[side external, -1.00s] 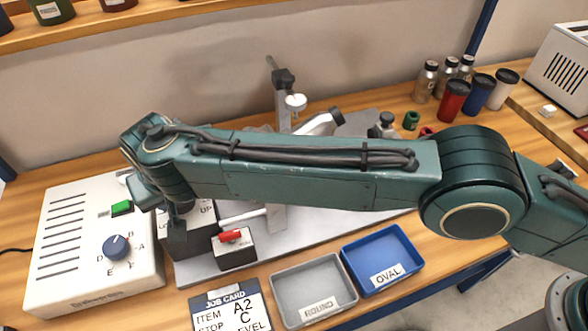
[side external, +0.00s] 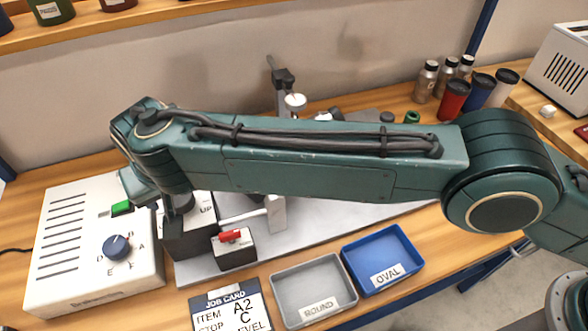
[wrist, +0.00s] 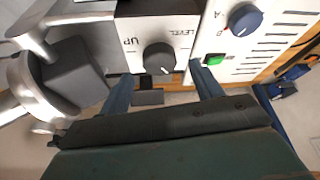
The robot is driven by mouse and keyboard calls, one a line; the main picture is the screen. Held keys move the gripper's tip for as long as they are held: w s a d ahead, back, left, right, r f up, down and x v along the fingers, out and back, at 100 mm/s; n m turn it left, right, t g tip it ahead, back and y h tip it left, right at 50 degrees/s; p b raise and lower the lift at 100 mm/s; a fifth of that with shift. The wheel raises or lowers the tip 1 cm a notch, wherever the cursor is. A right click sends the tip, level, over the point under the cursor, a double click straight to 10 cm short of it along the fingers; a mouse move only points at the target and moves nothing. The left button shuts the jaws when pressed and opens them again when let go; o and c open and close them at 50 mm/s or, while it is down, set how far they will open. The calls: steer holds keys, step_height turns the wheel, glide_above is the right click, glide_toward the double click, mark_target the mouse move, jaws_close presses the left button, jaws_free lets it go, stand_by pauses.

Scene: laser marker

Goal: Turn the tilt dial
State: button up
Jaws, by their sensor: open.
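The tilt dial (wrist: 158,58) is a round black knob with a pale pointer line. It sits on a white panel (wrist: 132,22) marked LEVEL and UP in the wrist view. My gripper (wrist: 163,87) is open, with one blue-grey finger to each side of the dial's position in the picture. The fingers look apart from the dial, and I cannot tell how far they are from it. In the side view, the tilt box (side external: 205,238) stands right of the white control unit, and my wrist hides its dial.
The white control unit (side external: 62,262) carries a blue letter dial (side external: 117,247) and a green button (side external: 121,208). A small box with a red switch (side external: 231,237) stands close by on the right. A job card (side external: 226,310), grey tray (side external: 290,320) and blue tray (side external: 357,282) lie in front.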

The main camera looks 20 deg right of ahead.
mark_target(182, 202)
steer(key=v, duration=1.1)
steer(key=shift+f, duration=0.1)
steer(key=shift+w+d+n+g+y, duration=0.35)
steer(key=shift+d+n+y, duration=0.2)
steer(key=shift+n, duration=0.95)
steer(key=shift+w+d+n+g+y, duration=0.25)
steer(key=shift+w+d+n+y, duration=0.3)
steer(key=shift+n, duration=0.95)
steer(key=shift+w+d+n+g+y, duration=0.35)
steer(key=shift+d+n, duration=0.4)
steer(key=shift+n, duration=0.75)
steer(key=x, duration=1.3)
steer(key=shift+w+a+f, duration=0.1)
steer(key=shift+f, duration=0.25)
